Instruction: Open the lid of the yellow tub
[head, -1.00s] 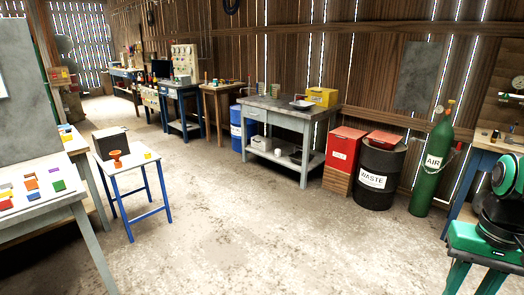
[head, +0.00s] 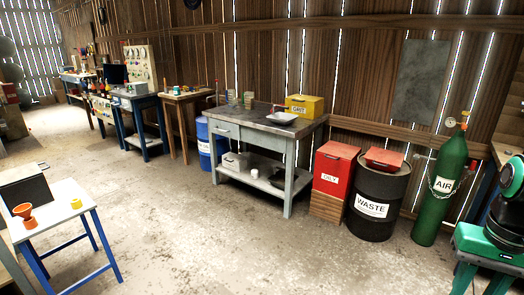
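The yellow tub (head: 304,107), with a dark label reading "GRIT", stands on the right back part of a grey workbench (head: 262,124) against the plank wall. Its top looks covered by a yellow lid (head: 306,98), which appears shut. A shallow light tray (head: 282,118) lies on the bench just in front of the tub. My gripper is not in view; I cannot see whether it is open or shut.
A red bin (head: 334,168) on a wooden crate, a black WASTE drum (head: 376,200) and a green AIR cylinder (head: 440,190) stand right of the bench. A blue-legged table (head: 55,215) is at lower left. The concrete floor before the bench is clear.

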